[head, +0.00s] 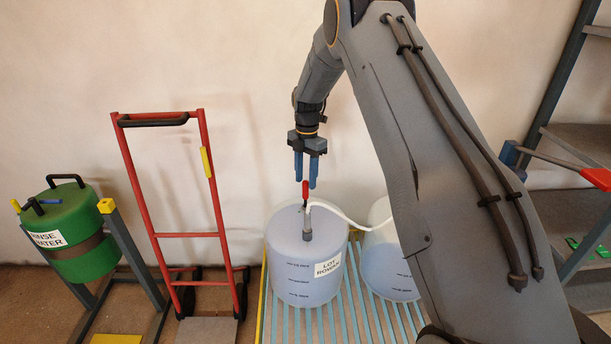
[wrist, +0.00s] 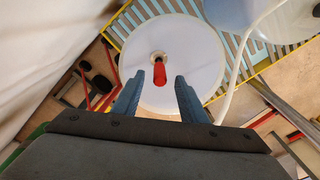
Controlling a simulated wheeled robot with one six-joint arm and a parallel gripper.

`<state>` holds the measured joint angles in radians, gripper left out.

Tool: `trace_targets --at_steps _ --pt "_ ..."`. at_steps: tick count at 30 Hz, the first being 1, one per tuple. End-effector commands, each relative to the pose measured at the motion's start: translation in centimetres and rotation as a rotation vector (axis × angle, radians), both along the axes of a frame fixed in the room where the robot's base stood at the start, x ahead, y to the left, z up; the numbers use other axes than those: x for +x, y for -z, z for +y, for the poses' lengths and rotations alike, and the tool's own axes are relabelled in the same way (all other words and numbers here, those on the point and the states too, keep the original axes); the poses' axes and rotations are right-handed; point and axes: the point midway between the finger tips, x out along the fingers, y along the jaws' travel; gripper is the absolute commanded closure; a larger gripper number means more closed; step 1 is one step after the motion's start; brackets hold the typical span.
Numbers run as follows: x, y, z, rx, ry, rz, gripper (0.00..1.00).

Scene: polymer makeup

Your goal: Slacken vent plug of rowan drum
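The rowan drum (head: 285,265) is a translucent white drum with level marks and a label, standing on the slatted deck. Its round lid (wrist: 195,50) shows from above in the wrist view. The vent plug (head: 305,190) is a red upright piece on the lid; in the wrist view the red plug (wrist: 159,73) rises from a pale fitting near the lid's middle. My gripper (head: 306,184) is open and points down just above the plug. In the wrist view its blue fingers (wrist: 159,82) stand apart on either side of the plug, with gaps and no visible contact.
A white hose (head: 345,213) runs from a grey fitting (head: 308,232) on the lid towards a second drum (head: 388,270) on the right. A red hand truck (head: 220,235) and a green rinse water drum (head: 85,250) stand left. Shelving (head: 575,140) stands right.

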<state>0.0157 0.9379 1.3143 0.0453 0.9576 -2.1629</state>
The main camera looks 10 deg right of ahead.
Motion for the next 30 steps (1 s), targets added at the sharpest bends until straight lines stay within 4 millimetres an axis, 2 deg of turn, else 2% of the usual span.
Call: trace_targets --at_steps 6,14,30 --pt "-0.2 -1.0 0.1 -0.042 0.332 -0.038 0.61" --pt "-0.3 -1.1 0.3 -0.054 0.485 -0.057 0.61" --pt "-0.3 5.6 0.3 -0.054 0.486 -0.056 0.61"
